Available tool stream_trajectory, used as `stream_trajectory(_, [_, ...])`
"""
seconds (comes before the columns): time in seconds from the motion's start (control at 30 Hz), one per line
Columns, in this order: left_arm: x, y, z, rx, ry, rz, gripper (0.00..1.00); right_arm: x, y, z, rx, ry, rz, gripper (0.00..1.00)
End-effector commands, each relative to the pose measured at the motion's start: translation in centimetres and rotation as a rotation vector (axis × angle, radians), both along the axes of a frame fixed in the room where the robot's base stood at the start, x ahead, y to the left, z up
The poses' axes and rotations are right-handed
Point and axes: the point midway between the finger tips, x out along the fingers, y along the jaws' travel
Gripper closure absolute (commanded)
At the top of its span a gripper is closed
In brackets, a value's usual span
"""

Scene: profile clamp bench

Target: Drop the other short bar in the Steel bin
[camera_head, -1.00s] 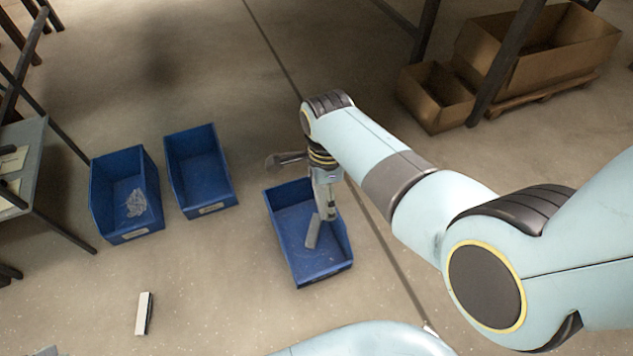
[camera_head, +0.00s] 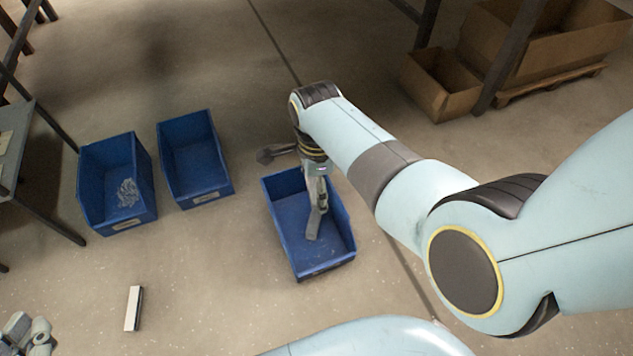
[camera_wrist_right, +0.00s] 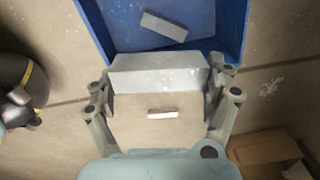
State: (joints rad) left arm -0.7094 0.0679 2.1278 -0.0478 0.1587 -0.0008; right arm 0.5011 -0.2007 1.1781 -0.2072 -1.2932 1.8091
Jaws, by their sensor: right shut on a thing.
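My right gripper (camera_head: 319,207) is shut on a short grey bar (camera_head: 313,226), which hangs over the nearer right blue bin (camera_head: 330,266). In the right wrist view the held bar (camera_wrist_right: 155,74) spans crosswise between the fingertips. Another short grey bar (camera_wrist_right: 164,25) lies on the floor of the blue bin (camera_wrist_right: 113,44) in that view. I cannot read the bin's label, nor tell whether the held bar touches the bin. My left gripper (camera_head: 28,333) shows partly at the lower left edge; whether it is open is unclear.
Two more blue bins stand to the left: one (camera_head: 90,200) with small pale pieces inside, one (camera_head: 222,172) that looks empty. A pale bar (camera_head: 132,308) lies on the floor. Cardboard boxes (camera_head: 425,92) stand at the back right. A grey table (camera_head: 12,165) is at left.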

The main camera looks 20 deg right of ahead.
Motion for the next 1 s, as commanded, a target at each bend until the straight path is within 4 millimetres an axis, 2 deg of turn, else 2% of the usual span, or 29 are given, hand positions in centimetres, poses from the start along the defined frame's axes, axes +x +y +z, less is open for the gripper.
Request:
stream_trajectory(0.4, [0.18, -0.15, 0.65, -0.002, -0.059, -0.007, 1.00, 0.07, 0.01, -0.31, 0.000, -0.002, 0.000, 0.50])
stream_trajectory(0.43, [0.18, -0.15, 0.65, -0.002, -0.059, -0.007, 1.00, 0.06, 0.01, -0.31, 0.000, -0.002, 0.000, 0.14])
stream_trajectory(0.53, [0.18, -0.15, 0.64, -0.002, -0.059, -0.007, 1.00, 0.05, 0.01, -0.32, 0.000, -0.001, 0.000, 0.00])
stream_trajectory(1.0, [0.18, -0.15, 0.62, -0.002, -0.057, -0.007, 1.00, 0.00, -0.01, -0.37, 0.000, 0.000, 0.000, 0.00])
